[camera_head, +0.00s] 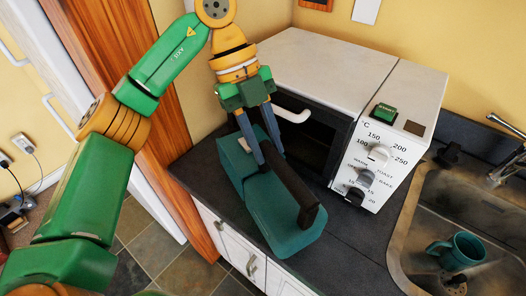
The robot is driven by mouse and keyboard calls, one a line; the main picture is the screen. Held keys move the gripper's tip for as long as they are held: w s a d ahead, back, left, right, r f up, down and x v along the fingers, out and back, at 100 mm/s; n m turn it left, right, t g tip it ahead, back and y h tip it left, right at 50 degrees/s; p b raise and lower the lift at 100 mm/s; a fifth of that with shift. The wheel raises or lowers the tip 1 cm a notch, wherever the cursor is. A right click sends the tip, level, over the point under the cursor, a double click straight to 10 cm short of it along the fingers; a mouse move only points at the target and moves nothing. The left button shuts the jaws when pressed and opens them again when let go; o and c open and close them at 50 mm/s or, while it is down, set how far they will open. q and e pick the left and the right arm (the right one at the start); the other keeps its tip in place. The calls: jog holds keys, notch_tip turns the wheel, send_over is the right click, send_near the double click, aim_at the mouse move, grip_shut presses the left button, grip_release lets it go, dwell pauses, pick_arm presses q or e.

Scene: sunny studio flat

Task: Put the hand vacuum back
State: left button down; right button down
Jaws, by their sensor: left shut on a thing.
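The hand vacuum (286,234) has a teal body and a dark handle. It is at the front of the dark counter, before the toaster oven, with its near end over or close to the front edge. My left gripper (269,158) points down from above and is shut on the hand vacuum at the far end of its handle. The fingertips partly hide the grip. I cannot tell whether the vacuum rests on the counter or is slightly raised. My right gripper is out of view.
A white toaster oven (411,94) stands just behind the vacuum. A metal sink (415,220) with a teal mug (457,251) is at the right. A wooden panel (122,75) rises at the left. Plugs and cables (19,150) are by the far-left wall. The counter (352,240) is bare between vacuum and sink.

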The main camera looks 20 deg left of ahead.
aim_at(264, 172)
pick_arm(q)
jog(key=f, duration=0.1)
jog(key=f+p, duration=0.1)
jog(key=shift+w+a+f, duration=0.1)
jog(key=shift+a+f, duration=0.2)
jog(key=shift+f, duration=0.55)
jog(key=c, duration=0.6)
grip_release()
jog(key=shift+f, duration=0.15)
